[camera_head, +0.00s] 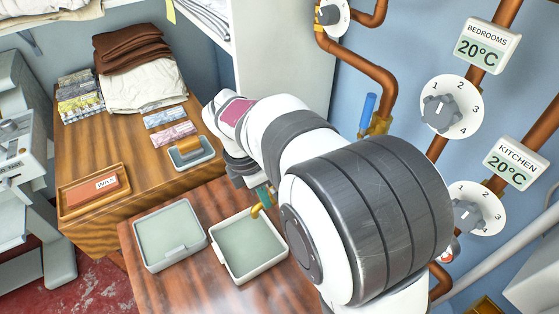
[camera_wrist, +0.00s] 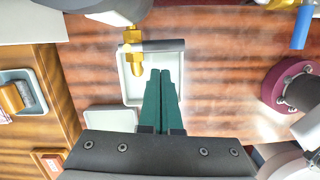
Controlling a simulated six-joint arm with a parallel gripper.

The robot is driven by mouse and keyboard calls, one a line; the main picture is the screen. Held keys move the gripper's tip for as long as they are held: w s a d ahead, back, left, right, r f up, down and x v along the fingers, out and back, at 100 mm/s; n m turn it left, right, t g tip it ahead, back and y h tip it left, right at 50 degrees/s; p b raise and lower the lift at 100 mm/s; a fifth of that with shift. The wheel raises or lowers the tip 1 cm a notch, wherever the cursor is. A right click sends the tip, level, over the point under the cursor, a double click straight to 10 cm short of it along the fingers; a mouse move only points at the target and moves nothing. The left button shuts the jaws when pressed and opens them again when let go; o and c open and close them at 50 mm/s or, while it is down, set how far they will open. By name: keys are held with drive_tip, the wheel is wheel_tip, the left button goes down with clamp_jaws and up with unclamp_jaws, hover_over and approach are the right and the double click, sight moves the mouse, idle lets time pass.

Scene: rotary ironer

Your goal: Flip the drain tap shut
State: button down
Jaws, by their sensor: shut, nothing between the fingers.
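A brass tap with a downturned spout (camera_wrist: 134,52) sits over the rear of a pale tray (camera_wrist: 127,94) in the wrist view. A grey bar (camera_wrist: 168,45), apparently its lever, extends to the right, crosswise to my fingers. In the head view the brass spout (camera_head: 262,206) shows beside the right tray (camera_head: 222,256), partly hidden by my arm. My gripper (camera_wrist: 160,72) has its green fingers together and empty, their tips below the bar in the picture. Whether they touch it, I cannot tell. The fingertips also show in the head view (camera_head: 263,190).
A second brass valve (camera_head: 379,125) with an upright blue handle (camera_head: 368,107) is on the wall pipe. Another pale tray (camera_head: 170,235) stands left. Dials and copper pipes line the right wall. Folded cloths (camera_head: 140,80) lie on the wooden table behind.

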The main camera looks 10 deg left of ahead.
drive_tip(key=shift+w+d+f, duration=0.35)
drive_tip(key=shift+d+f, duration=0.1)
drive_tip(key=shift+d, duration=0.05)
